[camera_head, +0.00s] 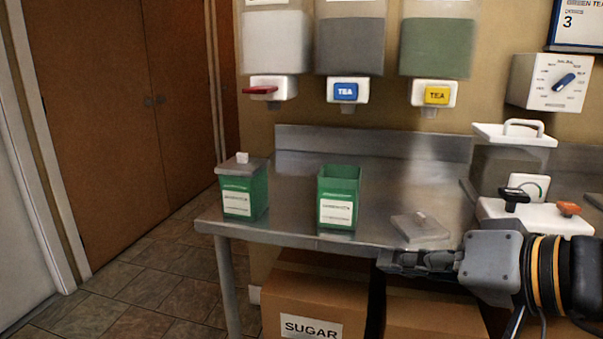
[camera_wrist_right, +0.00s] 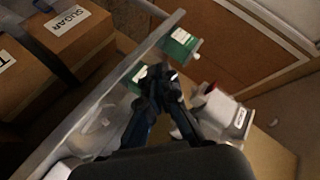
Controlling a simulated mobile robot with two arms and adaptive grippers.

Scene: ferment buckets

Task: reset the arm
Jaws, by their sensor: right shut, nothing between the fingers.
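My right gripper (camera_head: 420,262) is in front of the metal counter at the right in the head view. It points left and is shut and empty. In the right wrist view the gripper (camera_wrist_right: 160,88) shows with its fingers together. My left gripper is in neither view. A green container with a grey lid (camera_head: 243,188) stands at the counter's left end. An open green container (camera_head: 338,197) stands right of it.
The metal counter (camera_head: 290,214) has bare room between and behind the containers. A white appliance (camera_head: 514,170) with a handled lid stands at the right. Several dispensers hang on the wall, two marked TEA (camera_head: 347,90). A SUGAR box (camera_head: 312,300) is under the counter.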

